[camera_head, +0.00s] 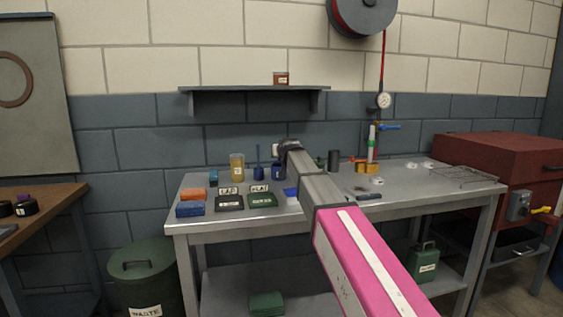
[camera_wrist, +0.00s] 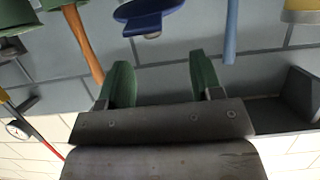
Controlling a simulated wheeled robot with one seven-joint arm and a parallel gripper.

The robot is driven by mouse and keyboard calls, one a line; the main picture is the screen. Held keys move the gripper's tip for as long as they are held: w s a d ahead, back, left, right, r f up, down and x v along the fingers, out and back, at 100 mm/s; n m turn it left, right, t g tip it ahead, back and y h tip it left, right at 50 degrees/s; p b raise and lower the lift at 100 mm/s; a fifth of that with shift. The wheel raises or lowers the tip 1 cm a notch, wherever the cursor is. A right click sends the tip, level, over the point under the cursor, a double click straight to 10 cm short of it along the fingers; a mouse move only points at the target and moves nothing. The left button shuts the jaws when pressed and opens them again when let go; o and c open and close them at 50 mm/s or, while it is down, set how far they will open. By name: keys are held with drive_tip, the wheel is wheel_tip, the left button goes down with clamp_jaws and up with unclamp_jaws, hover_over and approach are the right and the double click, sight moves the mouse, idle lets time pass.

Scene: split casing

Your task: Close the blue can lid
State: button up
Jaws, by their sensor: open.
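The blue can (camera_head: 278,171) stands at the back of the metal workbench, just left of my arm. In the wrist view, which is upside down, a round blue part with a small tab (camera_wrist: 150,13) is cut by the top edge. It looks like the can's lid or rim, and how far the lid stands open cannot be told. My gripper (camera_wrist: 160,78) has its two green fingers spread, with nothing between them. It is near the can, apart from the blue part in the picture. In the head view my arm hides the fingers.
A blue cup (camera_head: 258,173) with a blue stick (camera_wrist: 231,30) and a yellow jar (camera_head: 237,168) stand left of the can. An orange-handled tool (camera_wrist: 84,45) is on its other side. A wall shelf (camera_head: 254,89) hangs above; boxes (camera_head: 191,209) lie at front left.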

drive_tip(key=s+a+r, duration=0.6)
drive_tip(key=s+a, duration=0.1)
drive_tip(key=s, duration=0.1)
drive_tip(key=shift+a+r, duration=0.15)
drive_tip(key=shift+a, duration=0.05)
